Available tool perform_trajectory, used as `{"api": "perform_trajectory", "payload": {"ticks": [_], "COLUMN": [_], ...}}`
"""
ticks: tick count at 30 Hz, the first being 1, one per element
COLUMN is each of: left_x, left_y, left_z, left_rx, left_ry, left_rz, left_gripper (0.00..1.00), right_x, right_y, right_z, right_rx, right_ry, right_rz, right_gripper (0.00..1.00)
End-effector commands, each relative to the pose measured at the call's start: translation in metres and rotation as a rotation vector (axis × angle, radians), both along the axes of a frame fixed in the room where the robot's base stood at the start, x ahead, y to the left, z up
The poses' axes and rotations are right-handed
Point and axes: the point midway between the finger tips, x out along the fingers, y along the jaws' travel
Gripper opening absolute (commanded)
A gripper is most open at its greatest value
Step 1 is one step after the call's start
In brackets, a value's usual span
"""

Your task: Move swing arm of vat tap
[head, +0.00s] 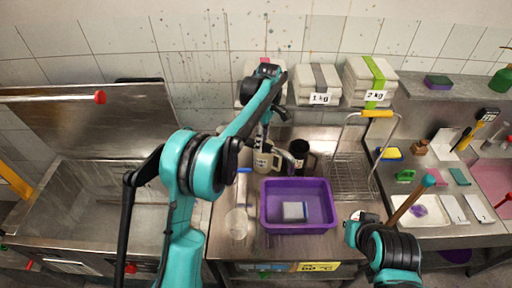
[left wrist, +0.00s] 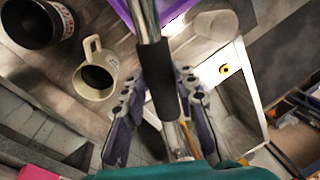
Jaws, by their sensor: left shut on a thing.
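The swing arm of the tap shows in the left wrist view as a metal pipe with a black sleeve (left wrist: 155,82). It runs between the two fingers of my left gripper (left wrist: 163,112), which is shut on the sleeve. In the head view my left gripper (head: 264,135) points down behind the purple tub, close to the cream jug (head: 263,161). The pipe is mostly hidden by my arm there. The steel vat (head: 100,215) stands at the left with its lid (head: 115,120) raised. My right gripper (head: 354,226) is low at the right; its fingers are unclear.
A purple tub (head: 271,222) with a grey-white block stands on the steel counter. A dark mug (head: 299,152) is beside the cream jug, and a clear cylinder (head: 237,223) stands left of the tub. A wire rack (head: 350,178) is to the right. Labelled parcels (head: 318,85) sit behind.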

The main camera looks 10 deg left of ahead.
Motion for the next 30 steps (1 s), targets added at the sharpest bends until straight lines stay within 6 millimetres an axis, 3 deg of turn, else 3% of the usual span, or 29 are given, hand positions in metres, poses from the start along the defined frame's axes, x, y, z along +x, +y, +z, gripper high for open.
{"api": "perform_trajectory", "payload": {"ticks": [9,25,26,27,28,30], "left_x": [0.019,0.023,0.023,0.023,0.023,0.023], "left_y": [-0.002,-0.002,-0.002,-0.002,-0.002,-0.002], "left_z": [0.001,0.001,0.001,0.001,0.000,0.000], "left_rx": [0.001,0.001,0.001,0.001,0.001,0.001], "left_ry": [-0.001,-0.001,-0.001,-0.001,-0.001,-0.001], "left_rz": [0.121,0.145,0.145,0.145,0.145,0.145], "left_gripper": [0.00,0.00,0.31,0.41,0.49,0.49], "right_x": [0.000,0.000,0.000,0.000,0.000,0.000], "right_y": [0.000,0.000,0.000,0.000,0.000,0.000], "right_z": [0.004,0.005,0.005,0.005,0.005,0.005], "right_rx": [0.000,0.000,0.000,0.000,0.000,0.000], "right_ry": [0.000,0.000,0.000,0.000,0.000,0.000], "right_rz": [0.000,0.000,0.000,0.000,0.000,0.000], "right_gripper": [0.00,0.00,0.00,0.00,0.00,0.00]}}
